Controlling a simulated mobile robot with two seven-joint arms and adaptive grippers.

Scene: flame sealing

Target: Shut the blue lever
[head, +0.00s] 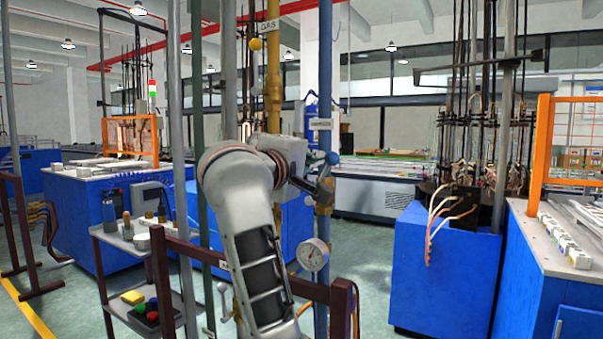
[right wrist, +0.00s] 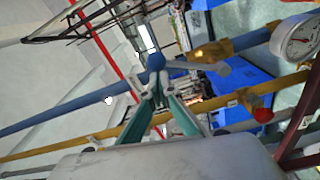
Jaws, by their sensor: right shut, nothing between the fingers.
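The blue lever is a grey handle with a blue ball knob (right wrist: 156,62), on a brass valve (right wrist: 212,50) of the blue pipe (right wrist: 75,112). In the head view the blue knob (head: 332,158) stands above the valve, with the handle roughly along the blue pipe (head: 325,80). My right gripper (right wrist: 150,88) is shut and empty, its fingertips close to the knob in the right wrist view. I cannot tell whether they touch it. In the head view my right gripper (head: 308,186) is partly hidden by its own wrist. My left gripper is not in view.
A round gauge (head: 313,254) sits low on the blue pipe. A yellow pipe (right wrist: 120,130) with a red knob (right wrist: 263,115) runs alongside. A dark red rail (head: 315,290) crosses in front. A grey cart (head: 120,238) stands to the left, a blue machine (head: 440,275) to the right.

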